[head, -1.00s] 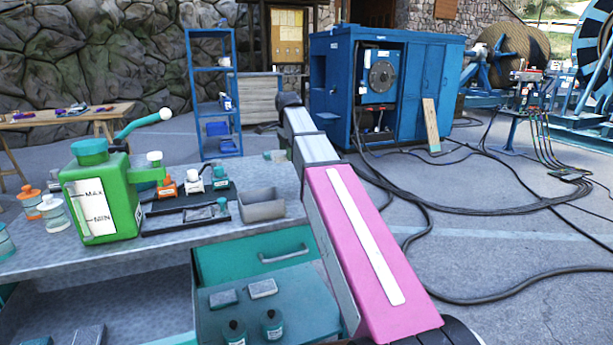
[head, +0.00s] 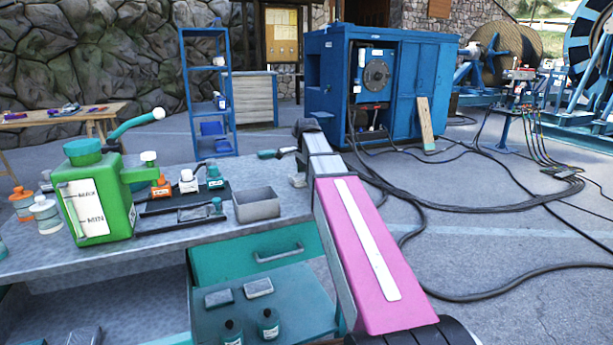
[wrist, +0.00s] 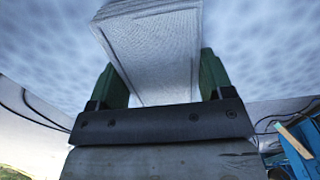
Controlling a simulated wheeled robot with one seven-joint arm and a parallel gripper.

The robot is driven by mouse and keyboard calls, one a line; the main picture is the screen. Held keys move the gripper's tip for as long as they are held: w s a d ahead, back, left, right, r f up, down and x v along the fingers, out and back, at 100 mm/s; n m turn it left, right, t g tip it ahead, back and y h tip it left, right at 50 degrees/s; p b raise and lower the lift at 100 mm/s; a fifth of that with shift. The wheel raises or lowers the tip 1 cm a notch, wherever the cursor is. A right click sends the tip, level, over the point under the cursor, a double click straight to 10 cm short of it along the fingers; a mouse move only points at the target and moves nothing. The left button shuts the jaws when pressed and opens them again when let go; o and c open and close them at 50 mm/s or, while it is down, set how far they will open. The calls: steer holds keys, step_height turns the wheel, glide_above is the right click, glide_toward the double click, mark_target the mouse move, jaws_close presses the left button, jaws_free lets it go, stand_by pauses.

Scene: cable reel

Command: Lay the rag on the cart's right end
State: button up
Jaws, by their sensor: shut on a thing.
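The rag (wrist: 150,45) is a pale grey, fine-textured folded piece in the wrist view. My gripper (wrist: 158,72) is shut on it, with one green finger on each side. The rag reaches beyond the fingers over a blurred, speckled grey surface; whether it touches that surface I cannot tell. The cart (head: 160,243) has a grey metal top, and its right end lies beside my pink arm in the head view. My arm hides part of that end, and the gripper's fingers are not clear in the head view.
A green jug (head: 95,200), a grey bin (head: 256,203) and a black rack with small bottles (head: 188,180) stand on the cart. A blue cabinet (head: 420,90) and floor cables (head: 480,208) lie beyond.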

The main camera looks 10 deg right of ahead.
steer(key=shift+f, duration=0.1)
steer(key=o, duration=0.9)
step_height(320, 180, up, 12)
steer(key=shift+r, duration=0.15)
stand_by(0.3)
